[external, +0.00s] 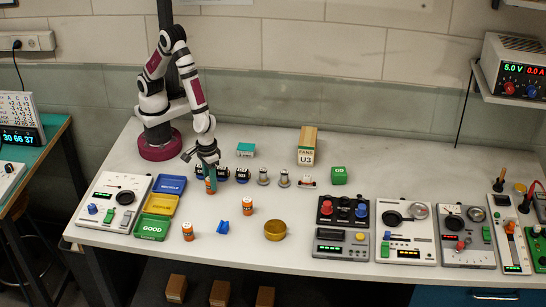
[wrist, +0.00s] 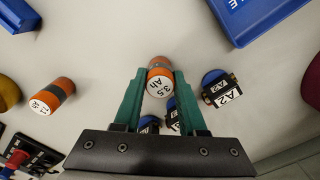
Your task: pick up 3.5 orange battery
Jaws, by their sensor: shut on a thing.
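The orange battery (wrist: 160,84), marked "3.5 Ah" on its pale end, sits between the two green fingers of my gripper (wrist: 160,95) in the wrist view. The fingers are shut on its sides. In the external view the same battery (external: 210,186) shows below my gripper (external: 209,172), just right of the coloured trays. I cannot tell whether it touches the bench. A second orange battery (wrist: 52,95) lies to the left in the wrist view. Two other orange batteries (external: 188,231) and (external: 247,206) stand on the bench in the external view.
Small dark servos with blue parts, one marked A2 (wrist: 222,92), sit close beside my fingers. The blue tray (external: 170,184) is left of my gripper. A blue piece (external: 222,231) and a brass dish (external: 275,230) lie in front.

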